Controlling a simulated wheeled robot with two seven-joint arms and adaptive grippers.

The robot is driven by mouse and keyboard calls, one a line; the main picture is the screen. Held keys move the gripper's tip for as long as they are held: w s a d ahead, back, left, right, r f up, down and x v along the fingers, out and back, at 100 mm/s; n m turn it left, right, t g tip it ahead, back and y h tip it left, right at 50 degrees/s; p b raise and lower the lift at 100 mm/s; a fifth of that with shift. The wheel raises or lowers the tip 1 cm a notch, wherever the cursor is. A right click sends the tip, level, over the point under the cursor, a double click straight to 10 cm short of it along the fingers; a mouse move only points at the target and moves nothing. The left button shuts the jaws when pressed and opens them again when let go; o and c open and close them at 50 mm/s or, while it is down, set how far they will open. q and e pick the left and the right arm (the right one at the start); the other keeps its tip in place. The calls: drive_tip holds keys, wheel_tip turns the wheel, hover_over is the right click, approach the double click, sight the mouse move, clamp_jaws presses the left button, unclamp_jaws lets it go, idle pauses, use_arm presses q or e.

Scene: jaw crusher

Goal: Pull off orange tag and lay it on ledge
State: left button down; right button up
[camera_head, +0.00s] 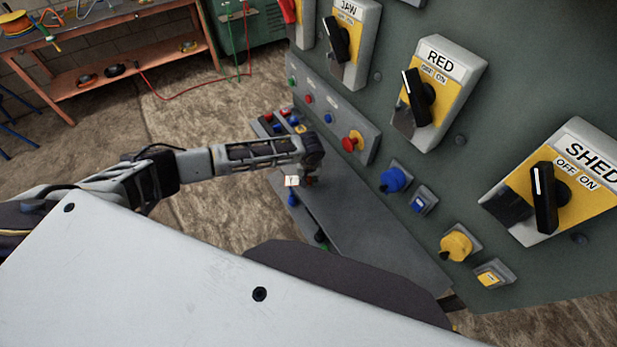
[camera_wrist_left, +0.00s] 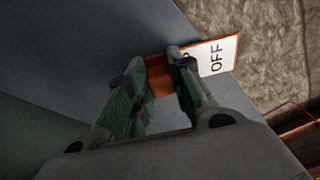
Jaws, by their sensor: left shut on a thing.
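The orange tag (camera_wrist_left: 158,76) is between the fingers of my left gripper (camera_wrist_left: 155,80) in the left wrist view. Its white face with the letters OFF (camera_wrist_left: 217,57) sticks out to the right of the fingers. In the head view the tag shows as a small white patch (camera_head: 292,181) under my left gripper (camera_head: 308,172). The gripper is shut on the tag, over the edge of the grey ledge (camera_head: 365,235) at the foot of the control panel. The head view does not show clearly whether the tag touches the ledge. My right gripper is not in view.
The green panel (camera_head: 500,120) carries rotary switches labelled JAW, RED (camera_head: 425,95) and SHED (camera_head: 550,195). A red button (camera_head: 350,143), a blue knob (camera_head: 393,180) and a yellow knob (camera_head: 457,246) stick out near the ledge. An orange workbench (camera_head: 110,50) stands at the back left.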

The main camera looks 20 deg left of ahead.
use_arm(q)
drive_tip(key=shift+f, duration=0.25)
drive_tip(key=c, duration=1.2)
unclamp_jaws()
drive_tip(key=shift+o, duration=0.2)
drive_tip(key=shift+r, duration=0.15)
wheel_tip(320, 180, up, 12)
drive_tip(key=s+d, duration=0.1)
drive_tip(key=s, duration=0.1)
drive_tip(key=shift+f, duration=0.2)
drive_tip(key=shift+d, duration=0.1)
